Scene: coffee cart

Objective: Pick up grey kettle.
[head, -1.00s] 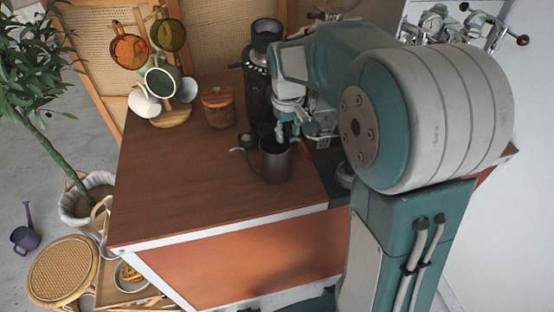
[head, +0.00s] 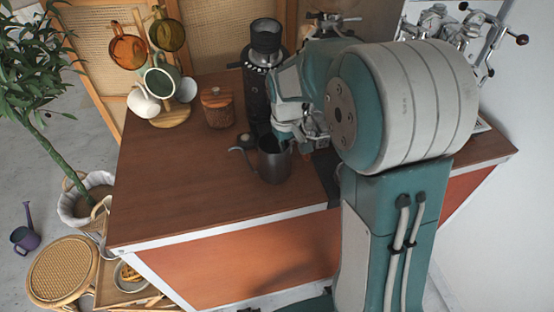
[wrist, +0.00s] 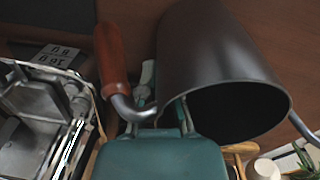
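The grey kettle (head: 274,163) stands upright on the wooden counter, its spout pointing left in the head view. In the wrist view its dark body (wrist: 215,65) fills the upper right, with the open mouth facing down and right. Its red-brown wooden handle (wrist: 110,58) on a curved metal arm shows left of the body. My gripper (head: 300,138) is at the kettle's right side, by the rim. In the wrist view my gripper (wrist: 150,85) reaches to the gap between handle and body. The handle's metal arm crosses in front and partly hides the fingers, so their grip is unclear.
A black grinder (head: 262,75) stands just behind the kettle. A wooden jar (head: 217,107) and a mug tree with several mugs (head: 160,82) stand at the back left. The espresso machine (head: 440,30) is at the back right. The counter's front left (head: 175,200) is clear.

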